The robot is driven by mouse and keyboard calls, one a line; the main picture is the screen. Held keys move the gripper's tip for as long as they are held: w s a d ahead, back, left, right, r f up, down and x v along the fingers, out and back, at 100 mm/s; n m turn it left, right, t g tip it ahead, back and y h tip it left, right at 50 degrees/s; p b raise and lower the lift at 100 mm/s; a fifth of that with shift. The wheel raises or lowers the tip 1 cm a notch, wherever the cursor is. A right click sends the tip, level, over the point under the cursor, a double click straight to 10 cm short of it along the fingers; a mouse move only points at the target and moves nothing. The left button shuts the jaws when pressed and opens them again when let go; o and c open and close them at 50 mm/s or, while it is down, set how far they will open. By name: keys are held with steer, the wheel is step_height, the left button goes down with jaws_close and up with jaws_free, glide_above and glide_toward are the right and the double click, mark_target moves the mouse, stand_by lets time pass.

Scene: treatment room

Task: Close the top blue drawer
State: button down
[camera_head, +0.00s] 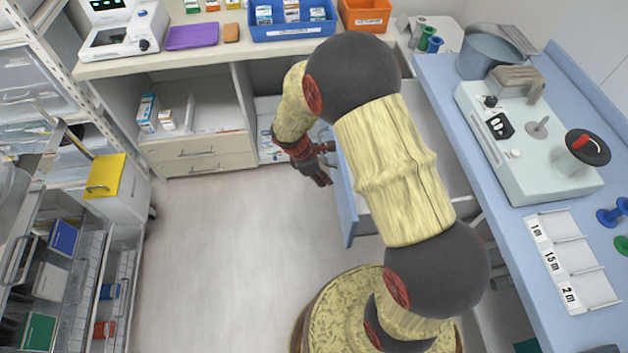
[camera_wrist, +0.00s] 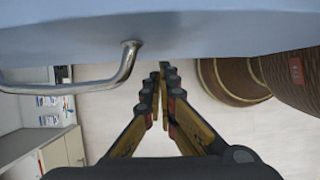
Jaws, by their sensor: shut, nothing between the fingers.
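The top blue drawer (camera_head: 346,200) stands pulled out from under the blue counter on the right, with its blue front facing left and part of its pale inside showing behind my arm. My gripper (camera_head: 326,181) is just left of the drawer front, near its far end. In the wrist view the blue drawer front (camera_wrist: 200,30) fills the top, with its metal bar handle (camera_wrist: 122,72) at the left. My gripper (camera_wrist: 162,72) is shut with nothing between its fingers and is beside the handle, not around it. I cannot tell whether the fingertips touch the front.
The blue counter (camera_head: 455,125) holds a pale machine (camera_head: 530,145) and a white labelled tray (camera_head: 570,262). A beige cabinet (camera_head: 200,152) stands at the back. Shelving with a yellow-lidded bin (camera_head: 106,176) lines the left. The floor (camera_head: 230,250) between is clear.

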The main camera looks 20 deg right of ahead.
steer(key=shift+d, duration=0.4)
steer(key=shift+s+d, duration=0.1)
